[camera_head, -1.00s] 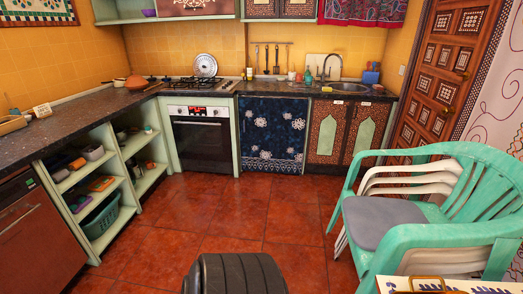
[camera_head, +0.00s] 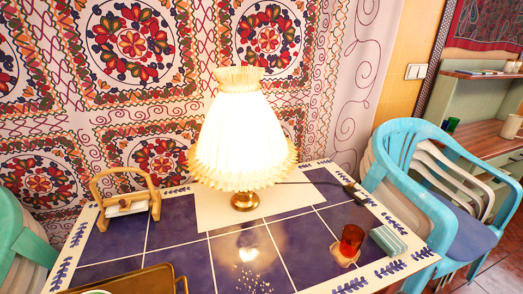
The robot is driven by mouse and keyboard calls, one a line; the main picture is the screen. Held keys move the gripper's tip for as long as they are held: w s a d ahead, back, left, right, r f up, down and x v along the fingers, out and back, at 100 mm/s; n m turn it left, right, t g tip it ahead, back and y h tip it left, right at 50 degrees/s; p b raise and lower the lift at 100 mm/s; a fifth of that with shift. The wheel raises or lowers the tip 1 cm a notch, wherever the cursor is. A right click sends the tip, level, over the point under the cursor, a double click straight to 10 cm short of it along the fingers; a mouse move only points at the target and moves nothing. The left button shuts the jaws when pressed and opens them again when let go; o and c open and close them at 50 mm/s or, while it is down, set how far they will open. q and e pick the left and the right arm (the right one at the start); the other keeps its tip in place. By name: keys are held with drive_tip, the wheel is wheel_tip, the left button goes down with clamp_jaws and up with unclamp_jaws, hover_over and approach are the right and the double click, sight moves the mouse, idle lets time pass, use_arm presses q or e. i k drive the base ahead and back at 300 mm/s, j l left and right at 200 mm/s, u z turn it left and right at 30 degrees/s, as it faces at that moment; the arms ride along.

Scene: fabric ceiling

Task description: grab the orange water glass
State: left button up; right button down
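The orange water glass (camera_head: 351,240) stands upright near the right end of the blue tiled table (camera_head: 186,232). It looks red-orange and see-through, and a small pale tan item lies at its base. A light teal box (camera_head: 388,241) is just to its right. Neither of my grippers shows in the head view.
A lit lamp (camera_head: 242,140) with a pleated shade stands mid-table, its cord running right. A wooden holder (camera_head: 127,201) is at the left and a brown tray (camera_head: 132,281) at the front left. Stacked plastic chairs (camera_head: 433,190) stand right of the table.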

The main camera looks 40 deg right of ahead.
sight(352, 237)
drive_tip(key=z, duration=2.05)
drive_tip(key=k+l+z, duration=0.1)
drive_tip(key=z, duration=0.25)
drive_tip(key=k+l+z, duration=0.1)
drive_tip(key=z, duration=0.3)
drive_tip(key=k+l+z, duration=0.1)
drive_tip(key=l+z, duration=0.25)
